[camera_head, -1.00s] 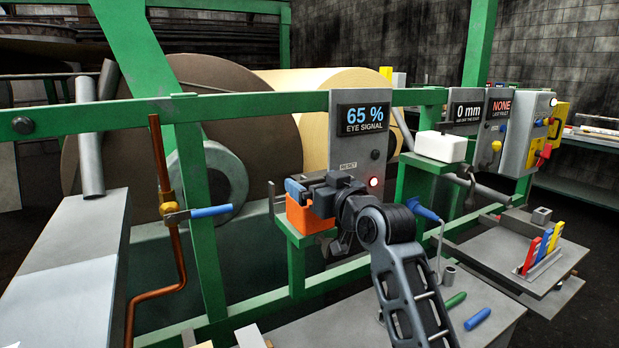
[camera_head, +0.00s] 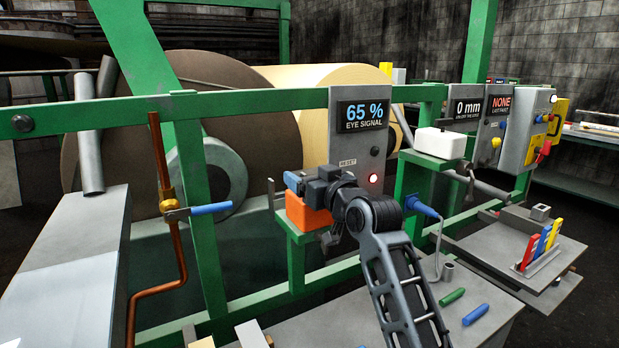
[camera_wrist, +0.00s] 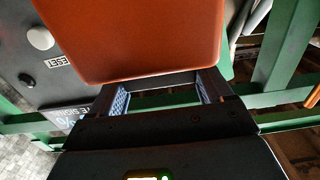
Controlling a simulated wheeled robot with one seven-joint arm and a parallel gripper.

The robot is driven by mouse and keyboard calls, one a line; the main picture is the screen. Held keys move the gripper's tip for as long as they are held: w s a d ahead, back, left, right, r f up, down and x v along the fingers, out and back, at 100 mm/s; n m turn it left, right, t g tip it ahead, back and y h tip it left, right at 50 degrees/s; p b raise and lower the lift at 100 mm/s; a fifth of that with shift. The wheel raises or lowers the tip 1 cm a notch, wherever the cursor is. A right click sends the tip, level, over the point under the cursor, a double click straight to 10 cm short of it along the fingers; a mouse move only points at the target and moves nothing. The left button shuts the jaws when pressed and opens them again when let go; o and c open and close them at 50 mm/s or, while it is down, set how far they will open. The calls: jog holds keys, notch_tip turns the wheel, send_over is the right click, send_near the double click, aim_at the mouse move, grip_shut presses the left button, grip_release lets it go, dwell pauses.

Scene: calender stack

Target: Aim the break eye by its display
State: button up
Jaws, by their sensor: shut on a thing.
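The break eye, an orange box (camera_head: 308,219), sits on a small green bracket at the green frame. It fills the upper middle of the wrist view (camera_wrist: 140,40). In the wrist view the pale-padded fingers (camera_wrist: 163,95) reach the box's edge. The eye signal display (camera_head: 362,115) reads 65 % on a grey panel behind the box.
A green rail (camera_head: 250,105) runs across behind my gripper, before a large pale roll (camera_head: 335,80). A white box (camera_head: 440,143) and a 0 mm display (camera_head: 466,109) are to the right. A copper pipe with a blue-handled valve (camera_head: 210,210) stands left.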

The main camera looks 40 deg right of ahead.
jog(key=shift+c, duration=0.6)
jog(key=shift+r+p, duration=0.1)
jog(key=shift+p, duration=0.25)
jog(key=shift+m+g+h+p, duration=0.3)
jog(key=shift+m+h+p, duration=0.15)
jog(key=shift+h, duration=0.25)
jog(key=o, duration=1)
jog(key=shift+c, duration=0.2)
jog(key=shift+s, duration=0.1)
jog(key=b+v, duration=0.1)
jog(key=v, duration=0.6)
jog(key=shift+s+a+b, duration=0.15)
jog(key=shift+s+b, duration=0.2)
